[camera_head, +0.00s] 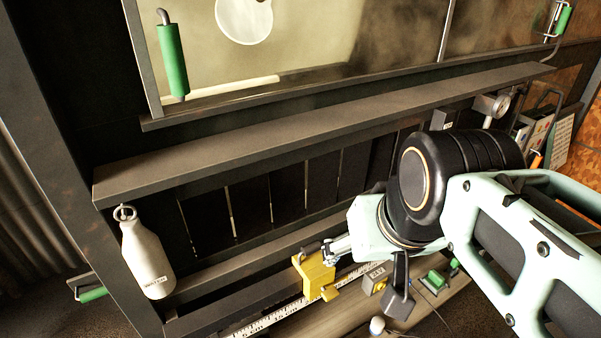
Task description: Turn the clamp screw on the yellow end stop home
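The yellow end stop (316,279) sits on the ruled rail (270,318) at the bottom centre of the head view. My gripper (329,248) is at the upper right of the end stop, with its tips close to the top of the block. A small dark piece shows at the tips, just above the block. I cannot tell whether it is the clamp screw or part of a fingertip. The clamp screw is not clearly seen. Contact and the opening between the fingers are too small to make out.
A dark ledge (300,128) runs above the rail, below a window with a green handle (172,60).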

